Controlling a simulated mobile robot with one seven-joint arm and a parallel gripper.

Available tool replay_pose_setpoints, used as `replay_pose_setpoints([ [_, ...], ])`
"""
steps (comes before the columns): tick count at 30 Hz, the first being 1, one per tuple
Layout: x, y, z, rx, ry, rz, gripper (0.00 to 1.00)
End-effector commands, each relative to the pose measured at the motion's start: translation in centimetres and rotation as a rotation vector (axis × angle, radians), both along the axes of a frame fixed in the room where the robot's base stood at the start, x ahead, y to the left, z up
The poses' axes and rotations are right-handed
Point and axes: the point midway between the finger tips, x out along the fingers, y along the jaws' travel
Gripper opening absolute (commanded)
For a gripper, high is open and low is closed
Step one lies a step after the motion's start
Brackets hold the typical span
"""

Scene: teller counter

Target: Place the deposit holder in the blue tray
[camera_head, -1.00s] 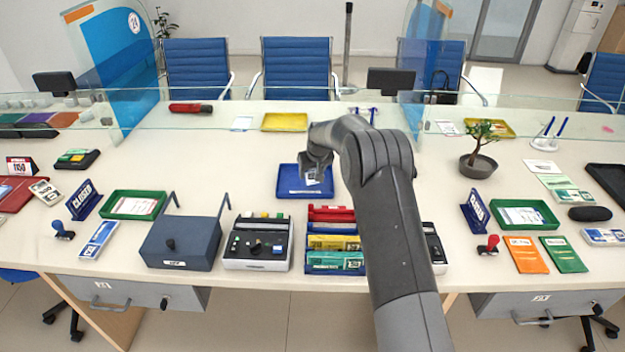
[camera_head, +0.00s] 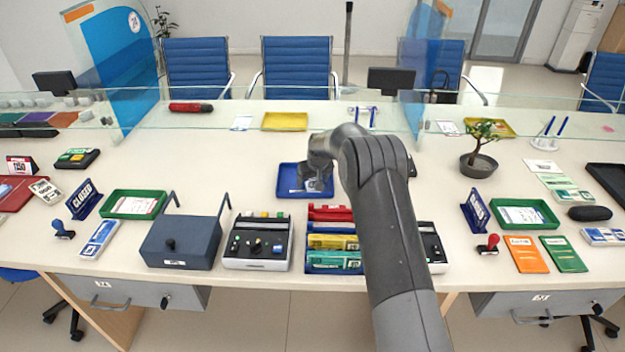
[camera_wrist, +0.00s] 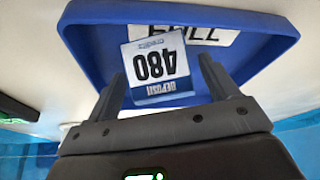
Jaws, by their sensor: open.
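The blue tray (camera_head: 285,180) lies on the counter just beyond the divided rack in the head view, and its rim and floor fill much of the wrist view (camera_wrist: 95,50). My gripper (camera_wrist: 162,72) is open, with one finger on each side of the holder's lower part. I cannot tell whether the fingers touch it. In the head view my gripper (camera_head: 318,182) is over the tray's right part and hides much of the holder.
Another white label (camera_wrist: 200,34) lies in the tray beside the holder. A divided rack of colored slips (camera_head: 333,240) and a grey device (camera_head: 257,242) stand in front of the tray. A yellow tray (camera_head: 285,121) lies behind the glass.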

Motion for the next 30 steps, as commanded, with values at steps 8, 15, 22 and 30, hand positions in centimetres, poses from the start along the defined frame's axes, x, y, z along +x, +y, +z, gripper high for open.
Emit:
replay_pose_setpoints([
  [8,-0.2,-0.1,1.0,0.000,-0.001,0.000,0.80],
  [15,-1.6,-0.7,4.9,0.000,-0.003,0.000,0.80],
  [22,-3.2,-1.4,8.8,0.000,-0.002,0.000,0.80],
  [30,-4.2,-1.8,11.2,0.000,0.000,0.000,0.80],
])
